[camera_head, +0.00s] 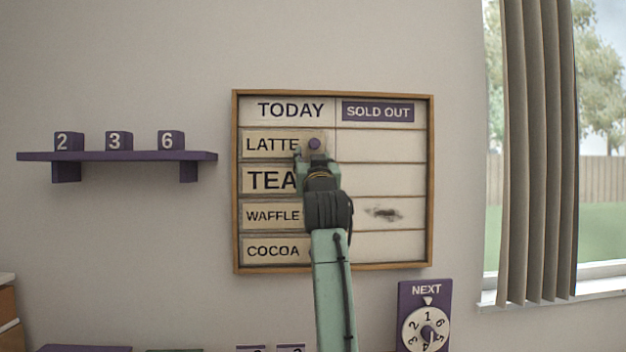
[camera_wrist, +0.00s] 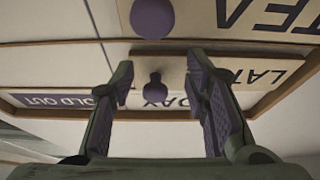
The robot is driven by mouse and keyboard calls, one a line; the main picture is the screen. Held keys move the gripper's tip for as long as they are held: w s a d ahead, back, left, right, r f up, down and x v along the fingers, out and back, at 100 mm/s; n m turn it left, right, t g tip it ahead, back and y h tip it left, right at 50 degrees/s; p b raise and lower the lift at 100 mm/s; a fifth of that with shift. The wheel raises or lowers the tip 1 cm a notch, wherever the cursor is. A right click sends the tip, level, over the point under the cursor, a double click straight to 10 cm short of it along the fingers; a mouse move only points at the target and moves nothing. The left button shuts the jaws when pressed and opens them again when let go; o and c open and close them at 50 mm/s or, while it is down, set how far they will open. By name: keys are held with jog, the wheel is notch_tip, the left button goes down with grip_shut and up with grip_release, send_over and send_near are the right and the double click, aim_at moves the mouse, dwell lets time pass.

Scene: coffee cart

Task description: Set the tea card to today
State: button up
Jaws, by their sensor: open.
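The framed menu board (camera_head: 434,180) hangs on the wall with a TODAY column at left and a SOLD OUT column at right. The tea card (camera_head: 268,180) is in the second row under TODAY; my gripper and arm hide its right end. The wrist view shows the tea card upside down (camera_wrist: 262,14), with a purple knob (camera_wrist: 152,18). My gripper (camera_head: 316,158) is open in front of the board. In the wrist view its fingers (camera_wrist: 161,72) appear either side of the latte card's knob (camera_wrist: 155,88); contact is not visible.
The latte card (camera_head: 271,145), waffle card (camera_head: 272,215) and cocoa card (camera_head: 273,250) are also under TODAY. The SOLD OUT column is empty, with a dark smudge (camera_head: 384,212) in the waffle row. A purple shelf (camera_head: 117,156) is left; a NEXT dial (camera_head: 426,331) is lower right.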

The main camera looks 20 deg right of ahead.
aim_at(313, 139)
jog(key=shift+r, duration=2.3)
jog(key=shift+f, duration=0.15)
